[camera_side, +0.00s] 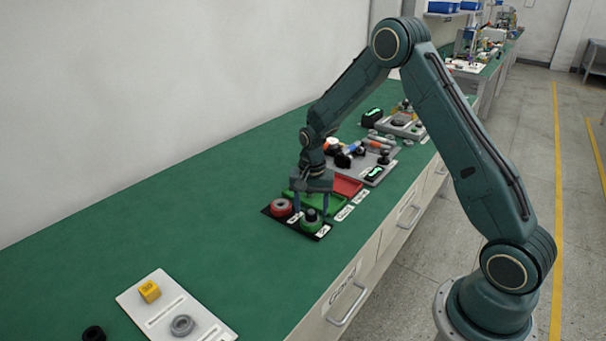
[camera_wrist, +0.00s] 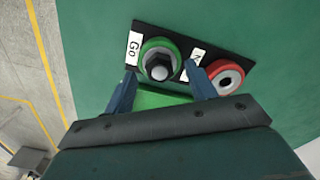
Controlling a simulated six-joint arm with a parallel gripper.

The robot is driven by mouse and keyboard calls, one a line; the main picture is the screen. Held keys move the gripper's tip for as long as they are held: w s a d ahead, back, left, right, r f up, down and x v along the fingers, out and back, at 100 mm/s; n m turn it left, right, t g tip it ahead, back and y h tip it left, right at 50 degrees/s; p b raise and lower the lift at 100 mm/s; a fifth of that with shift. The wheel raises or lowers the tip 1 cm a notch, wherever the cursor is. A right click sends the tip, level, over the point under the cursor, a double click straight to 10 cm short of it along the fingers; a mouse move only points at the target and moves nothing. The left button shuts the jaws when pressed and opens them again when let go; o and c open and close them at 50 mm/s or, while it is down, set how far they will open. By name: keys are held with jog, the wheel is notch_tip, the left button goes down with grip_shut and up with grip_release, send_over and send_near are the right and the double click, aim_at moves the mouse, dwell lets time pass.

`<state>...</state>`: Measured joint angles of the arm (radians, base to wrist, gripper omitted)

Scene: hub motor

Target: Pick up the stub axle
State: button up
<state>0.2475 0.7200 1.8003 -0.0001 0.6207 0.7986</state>
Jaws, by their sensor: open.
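What looks like the stub axle, a dark part with a grey hexagonal end (camera_wrist: 160,68), stands upright in the green ring (camera_wrist: 147,47) of a black gauge plate, beside a "Go" label. In the side view its dark top (camera_side: 311,215) shows above the green ring; its lower part is hidden in the ring. My gripper (camera_side: 311,204) is open and points down over the green ring. In the wrist view the two blue-grey fingertips (camera_wrist: 161,74) are on either side of the axle's end, with no visible contact.
A red ring (camera_wrist: 227,78) sits on the same plate, close to one finger. Green and red trays (camera_side: 347,185) and a grey tray of parts (camera_side: 372,165) lie behind. A white plate (camera_side: 165,308) with a yellow cube is at the front left. The green bench between is clear.

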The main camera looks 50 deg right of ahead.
aim_at(311, 211)
jog(key=shift+f, duration=0.55)
grip_shut()
jog(key=shift+r, duration=0.1)
notch_tip(311, 211, up, 20)
dwell(0.9)
jog(key=shift+r, duration=0.2)
dwell(0.6)
jog(key=shift+f, duration=0.1)
